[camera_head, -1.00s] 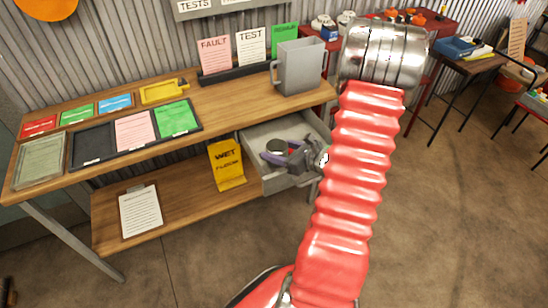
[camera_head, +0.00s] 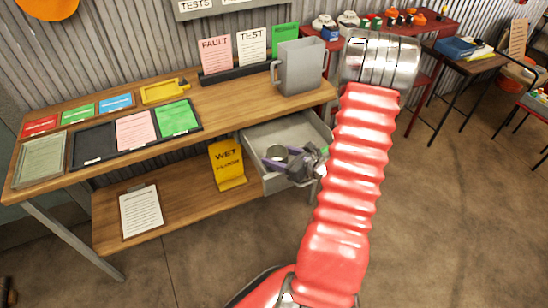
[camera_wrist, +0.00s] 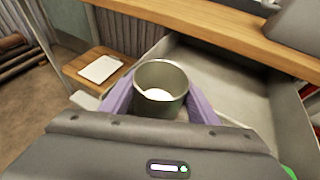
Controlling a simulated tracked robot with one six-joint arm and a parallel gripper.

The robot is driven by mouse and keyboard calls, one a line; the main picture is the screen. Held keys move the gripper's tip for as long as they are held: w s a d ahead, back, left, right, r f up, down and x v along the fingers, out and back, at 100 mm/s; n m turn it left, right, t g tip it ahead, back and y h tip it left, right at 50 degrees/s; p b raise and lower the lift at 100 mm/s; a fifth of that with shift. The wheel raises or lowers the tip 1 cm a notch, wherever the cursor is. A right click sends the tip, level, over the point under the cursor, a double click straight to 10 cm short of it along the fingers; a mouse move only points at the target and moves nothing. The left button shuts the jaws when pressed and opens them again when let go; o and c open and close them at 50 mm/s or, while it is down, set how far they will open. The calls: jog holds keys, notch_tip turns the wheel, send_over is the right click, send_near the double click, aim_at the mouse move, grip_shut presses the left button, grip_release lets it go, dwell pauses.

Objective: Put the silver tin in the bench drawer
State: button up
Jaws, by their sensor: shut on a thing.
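The silver tin (camera_wrist: 160,104) is an open-topped round metal cup with something pale inside, seen in the wrist view between the purple fingers of my gripper (camera_wrist: 158,100). My gripper, also in the head view (camera_head: 284,159), is shut on the tin. In the head view the tin is mostly hidden by the gripper. The bench drawer (camera_head: 263,136) is pulled open under the right end of the bench, and gripper and tin are over or inside it. I cannot tell whether the tin touches the drawer floor.
The wooden bench top (camera_head: 222,108) overhangs the back of the drawer, with a grey two-handled jug (camera_head: 299,68) above it. A yellow WET sign (camera_head: 226,165) stands on the lower shelf, left of the drawer. The rest of the drawer, to the right in the wrist view, looks free.

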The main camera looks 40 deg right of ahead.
jog(key=shift+s+a+f, duration=0.1)
jog(key=shift+s+f, duration=0.05)
jog(key=shift+f, duration=0.4)
jog(key=o, duration=0.7)
jog(key=shift+o, duration=0.3)
jog(key=shift+a+f, duration=0.1)
jog(key=shift+r, duration=0.65)
jog(key=v, duration=1.2)
jog(key=shift+d+r, duration=0.25)
jog(key=shift+r, duration=0.05)
